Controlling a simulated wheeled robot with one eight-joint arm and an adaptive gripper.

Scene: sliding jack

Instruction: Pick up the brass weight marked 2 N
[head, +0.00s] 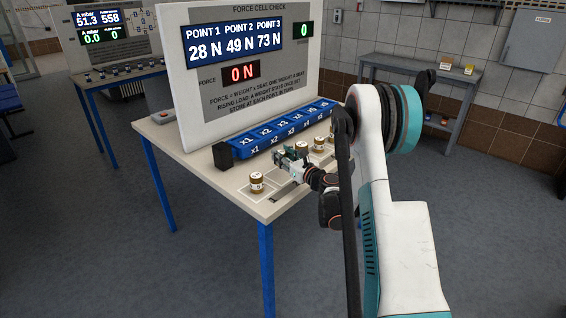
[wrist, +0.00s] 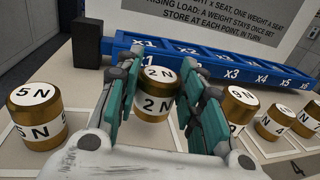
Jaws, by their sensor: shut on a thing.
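The brass weight marked 2 N (wrist: 157,103) has a white label on its top and side. In the wrist view it stands upright between the two teal-padded fingers of my gripper (wrist: 155,115). My gripper is shut on this weight. In the head view my gripper (head: 290,160) is low over the table, and the weight is too small there and partly covered by the fingers to read. I cannot tell whether the weight's base touches the table.
A 5 N brass weight (wrist: 38,118) stands to the left, and another weight (wrist: 238,108) stands close to the right finger. More weights (wrist: 275,121) stand further right. The sign board (head: 235,75) rises behind the tray.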

